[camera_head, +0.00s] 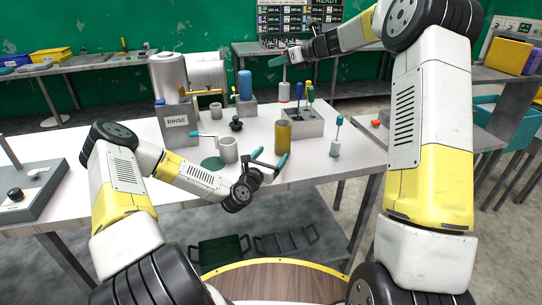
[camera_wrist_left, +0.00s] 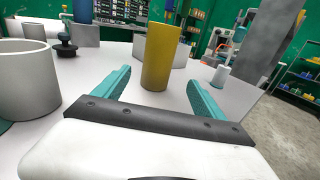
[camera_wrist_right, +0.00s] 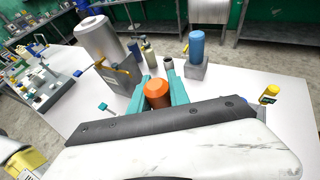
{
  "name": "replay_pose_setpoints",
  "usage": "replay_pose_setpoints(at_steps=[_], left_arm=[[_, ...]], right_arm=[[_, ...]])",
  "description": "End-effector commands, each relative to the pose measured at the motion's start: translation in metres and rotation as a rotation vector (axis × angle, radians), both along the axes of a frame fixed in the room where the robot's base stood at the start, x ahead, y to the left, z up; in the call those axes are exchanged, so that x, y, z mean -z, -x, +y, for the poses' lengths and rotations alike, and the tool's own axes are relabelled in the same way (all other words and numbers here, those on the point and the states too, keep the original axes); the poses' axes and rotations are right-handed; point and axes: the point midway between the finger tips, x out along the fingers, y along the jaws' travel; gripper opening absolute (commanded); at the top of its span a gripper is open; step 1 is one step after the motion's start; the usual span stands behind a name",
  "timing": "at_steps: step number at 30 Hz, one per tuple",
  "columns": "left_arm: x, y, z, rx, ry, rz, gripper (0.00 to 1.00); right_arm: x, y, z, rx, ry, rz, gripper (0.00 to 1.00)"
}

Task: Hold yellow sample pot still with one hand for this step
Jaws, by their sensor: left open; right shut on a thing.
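The yellow sample pot (camera_head: 283,138) is a plain upright cylinder on the white table, in front of a grey block with tools. It also shows in the left wrist view (camera_wrist_left: 161,55). My left gripper (camera_head: 273,153) is open and low over the table. Its teal fingers point at the pot from either side of its lower part, with gaps at both sides. My right gripper (camera_head: 277,62) is raised over the far side of the table. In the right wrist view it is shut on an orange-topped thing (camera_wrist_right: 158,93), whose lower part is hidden.
A grey cup (camera_head: 228,150) stands left of my left gripper. A grey tool block (camera_head: 304,121) stands close behind the pot. A small teal-topped tool (camera_head: 336,138) stands to its right. A RINSE block (camera_head: 178,126) and a blue cylinder (camera_head: 245,84) are farther back.

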Motion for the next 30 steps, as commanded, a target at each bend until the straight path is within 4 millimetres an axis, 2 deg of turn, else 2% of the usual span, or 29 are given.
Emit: replay_pose_setpoints(at_steps=[7, 21, 30], left_arm=[[0.000, -0.017, -0.004, -0.017, 0.038, -0.002, 0.81], [0.000, -0.095, -0.034, -0.016, 0.034, -0.001, 0.81], [0.000, -0.113, -0.040, -0.016, 0.035, 0.001, 0.81]], right_arm=[[0.000, 0.000, 0.000, 0.000, -0.001, -0.001, 0.00], [0.000, 0.000, 0.000, 0.000, -0.001, -0.001, 0.00], [0.000, 0.000, 0.000, 0.000, -0.001, -0.001, 0.00]])
